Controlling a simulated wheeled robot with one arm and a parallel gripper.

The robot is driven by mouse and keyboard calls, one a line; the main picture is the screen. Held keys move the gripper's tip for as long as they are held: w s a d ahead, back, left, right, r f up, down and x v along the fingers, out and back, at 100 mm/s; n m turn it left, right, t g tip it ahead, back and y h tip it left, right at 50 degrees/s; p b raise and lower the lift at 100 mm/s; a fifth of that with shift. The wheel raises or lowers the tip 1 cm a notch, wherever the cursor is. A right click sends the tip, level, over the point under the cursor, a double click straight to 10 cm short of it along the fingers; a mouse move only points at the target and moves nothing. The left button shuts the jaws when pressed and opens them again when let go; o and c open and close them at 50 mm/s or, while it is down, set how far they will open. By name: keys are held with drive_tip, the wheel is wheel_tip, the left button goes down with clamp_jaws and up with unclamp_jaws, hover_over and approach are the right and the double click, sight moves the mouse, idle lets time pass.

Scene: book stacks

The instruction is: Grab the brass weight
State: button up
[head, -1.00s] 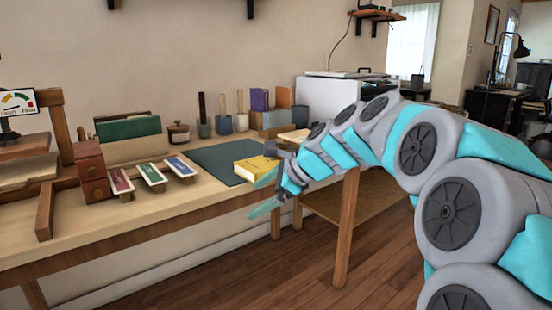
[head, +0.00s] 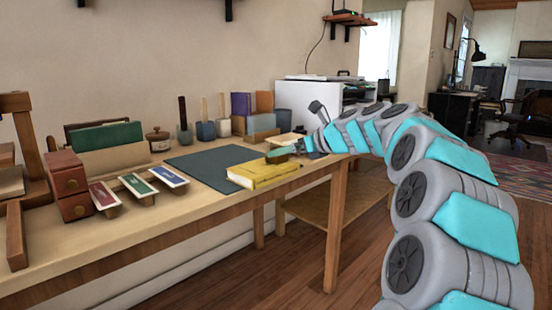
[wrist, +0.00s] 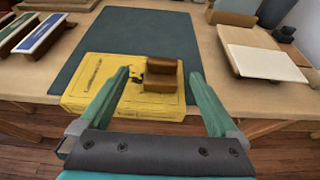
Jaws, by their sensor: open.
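A small brown, brass-toned block with a notch (wrist: 162,84), which I take to be the brass weight, sits on the yellow book (wrist: 98,82) in the wrist view. My gripper (wrist: 158,75) is open, with one green finger on each side of the block. Both fingers look apart from it, and nothing is held. In the head view my gripper (head: 283,151) is over the far right end of the yellow book (head: 258,175). The block is hidden or too small to make out there.
The book lies by the front edge of the wooden bench, on a dark green mat (head: 205,165). A pale slab (wrist: 265,62) on a brown base stands right of my gripper. Colour-labelled blocks (head: 137,186) and a small red-brown drawer cabinet (head: 66,182) stand left.

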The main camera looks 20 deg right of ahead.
drive_tip(key=b+x, duration=0.1)
drive_tip(key=x, duration=0.4)
drive_tip(key=shift+d+f, duration=0.1)
drive_tip(key=shift+d, duration=0.05)
drive_tip(key=shift+s, duration=0.1)
clamp_jaws()
idle(0.5)
